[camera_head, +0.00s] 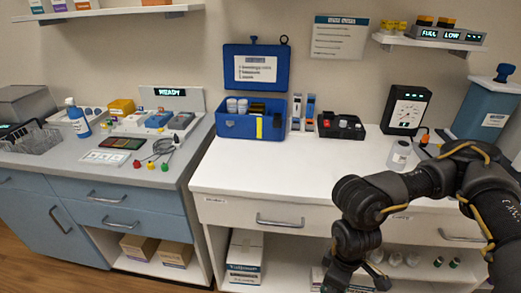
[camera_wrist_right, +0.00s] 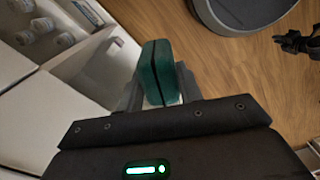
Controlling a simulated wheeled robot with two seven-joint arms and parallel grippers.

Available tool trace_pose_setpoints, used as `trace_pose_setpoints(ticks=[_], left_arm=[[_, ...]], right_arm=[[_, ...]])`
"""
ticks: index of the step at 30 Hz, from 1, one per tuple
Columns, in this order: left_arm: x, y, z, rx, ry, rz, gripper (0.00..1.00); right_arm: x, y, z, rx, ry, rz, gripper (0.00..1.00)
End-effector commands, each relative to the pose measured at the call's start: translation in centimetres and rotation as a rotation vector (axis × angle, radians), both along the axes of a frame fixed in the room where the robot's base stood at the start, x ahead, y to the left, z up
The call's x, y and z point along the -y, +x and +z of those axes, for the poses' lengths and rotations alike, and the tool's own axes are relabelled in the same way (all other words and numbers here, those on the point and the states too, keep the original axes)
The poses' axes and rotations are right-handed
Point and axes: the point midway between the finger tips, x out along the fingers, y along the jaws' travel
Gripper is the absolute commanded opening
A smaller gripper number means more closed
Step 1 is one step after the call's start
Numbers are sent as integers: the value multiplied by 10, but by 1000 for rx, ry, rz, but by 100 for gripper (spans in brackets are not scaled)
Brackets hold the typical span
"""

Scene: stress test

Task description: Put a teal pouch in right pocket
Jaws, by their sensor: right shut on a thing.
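A teal pouch (camera_wrist_right: 152,72) with a dark seam shows in the right wrist view between the two fingers of my right gripper (camera_wrist_right: 160,90). The gripper is shut on it and holds it above the wooden floor, beside the white shelving. In the head view my right arm reaches down in front of the white counter, and the pouch cannot be made out there. An open blue case (camera_head: 238,126) stands at the back of the counter, its lid (camera_head: 270,52) raised. It holds pale round items at left and dark contents at right. No pocket is clearly identifiable. My left gripper is not seen.
A black tray (camera_head: 341,126), a dark display unit (camera_head: 406,108) and a white bottle (camera_head: 399,155) stand right of the case. The white counter (camera_head: 265,172) is clear in front. Below are shelves with a white box (camera_head: 245,252). Small jars (camera_head: 412,259) stand at lower right.

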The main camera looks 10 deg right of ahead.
Motion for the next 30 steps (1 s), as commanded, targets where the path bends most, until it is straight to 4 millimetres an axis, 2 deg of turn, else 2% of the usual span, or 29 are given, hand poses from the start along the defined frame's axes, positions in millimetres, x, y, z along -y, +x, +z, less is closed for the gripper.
trace_pose_setpoints(ticks=[1, 9, 13, 18, 30], left_arm=[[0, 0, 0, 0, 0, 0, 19], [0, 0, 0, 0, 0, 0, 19], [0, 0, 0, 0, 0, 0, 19], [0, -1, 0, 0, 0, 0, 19], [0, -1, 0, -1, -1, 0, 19]], right_arm=[[-4, 12, 11, 9, -2, 33, 8], [-26, 66, 73, 7, 0, 172, 8], [-32, 81, 95, 1, 2, 193, 8], [-32, 87, 106, -1, 2, 193, 8], [-32, 87, 106, -1, 1, 192, 8]])
